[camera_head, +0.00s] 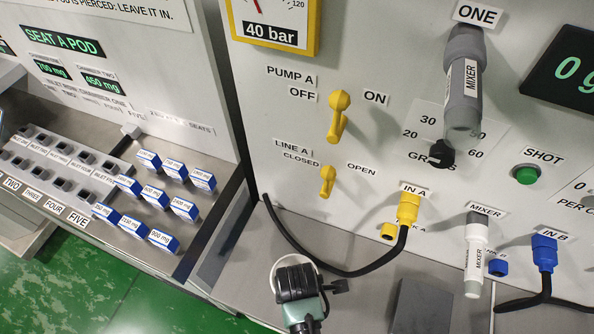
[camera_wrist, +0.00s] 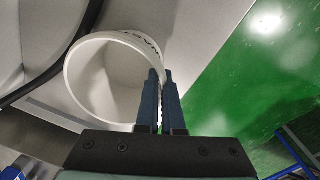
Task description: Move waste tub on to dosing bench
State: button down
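The waste tub (camera_wrist: 103,78) is a white round open tub with partly visible dark lettering. It fills the upper middle of the wrist view, with its mouth toward the camera. My gripper (camera_wrist: 161,90) has its two dark fingers close together on either side of the tub's right wall, shut on it. In the head view only the tub's pale rim (camera_head: 292,259) shows behind my gripper (camera_head: 296,283), which hides the rest. The tub is over the grey dosing bench (camera_head: 240,285), below the panel. I cannot tell whether its bottom touches the bench.
A black cable (camera_head: 335,271) loops across the bench behind the tub to the yellow IN A plug (camera_head: 408,208). A grey block (camera_head: 422,306) stands to the right. A white mixer (camera_head: 476,257) stands farther right. Blue pods (camera_head: 157,196) lie left, above green floor (camera_head: 75,285).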

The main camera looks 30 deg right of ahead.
jog(key=shift+f, duration=0.1)
jog(key=c, duration=1.1)
grip_release()
jog(key=shift+o, duration=0.2)
notch_tip(320, 180, up, 12)
jog(key=shift+s+a, duration=0.2)
jog(key=shift+s, duration=0.15)
